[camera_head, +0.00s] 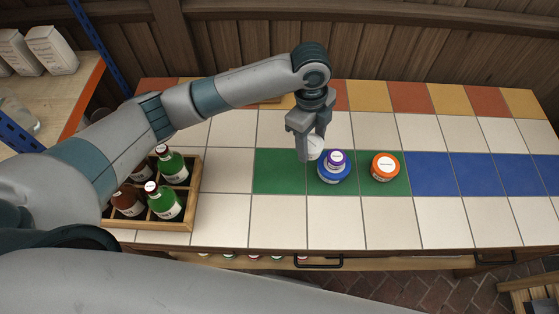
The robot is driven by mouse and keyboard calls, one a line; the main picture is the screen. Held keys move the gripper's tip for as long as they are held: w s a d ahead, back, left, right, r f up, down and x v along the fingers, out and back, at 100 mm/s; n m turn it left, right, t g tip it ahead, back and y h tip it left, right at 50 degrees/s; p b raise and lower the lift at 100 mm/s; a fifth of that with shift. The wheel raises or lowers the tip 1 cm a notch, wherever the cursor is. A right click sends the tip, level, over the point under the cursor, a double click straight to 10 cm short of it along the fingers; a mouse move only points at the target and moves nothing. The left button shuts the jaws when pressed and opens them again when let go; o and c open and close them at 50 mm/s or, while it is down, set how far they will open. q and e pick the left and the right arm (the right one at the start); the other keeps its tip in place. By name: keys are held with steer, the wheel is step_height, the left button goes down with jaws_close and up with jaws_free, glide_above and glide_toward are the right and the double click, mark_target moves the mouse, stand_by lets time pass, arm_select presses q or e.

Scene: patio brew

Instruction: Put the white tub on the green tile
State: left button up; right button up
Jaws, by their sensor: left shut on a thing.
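My left gripper (309,148) points down and is shut on the white tub (317,145). A finger partly hides the tub. It is held above the row of green tiles (279,173), beside and behind a blue tub (334,176). A purple-rimmed tub (336,157) with a white top sits on the blue tub. I cannot tell how high the white tub is over the counter. An orange tub (385,166) stands on the right green tile. The left green tile is bare. My right gripper is not in view.
A wooden crate (193,212) with several bottles stands at the left of the counter. Blue tiles (478,174) at the right are clear, as are the white tiles in front (280,222). Shelves with white bags (50,49) stand at far left.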

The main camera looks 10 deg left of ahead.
arm_select(q)
steer(key=a+f, duration=0.1)
steer(key=a, duration=0.1)
steer(key=s+a+f+p, duration=0.1)
steer(key=a, duration=0.1)
steer(key=s+a+f+p, duration=0.1)
steer(key=a+f, duration=0.1)
steer(key=a, duration=0.1)
steer(key=shift+s, duration=0.2)
steer(key=shift+s+a+f, duration=0.1)
steer(key=shift+a+f, duration=0.2)
steer(key=shift+f, duration=0.05)
steer(key=shift+f, duration=0.1)
step_height(320, 180, down, 3)
steer(key=shift+f+p, duration=0.2)
steer(key=shift+p, duration=0.6)
steer(key=shift+f, duration=0.25)
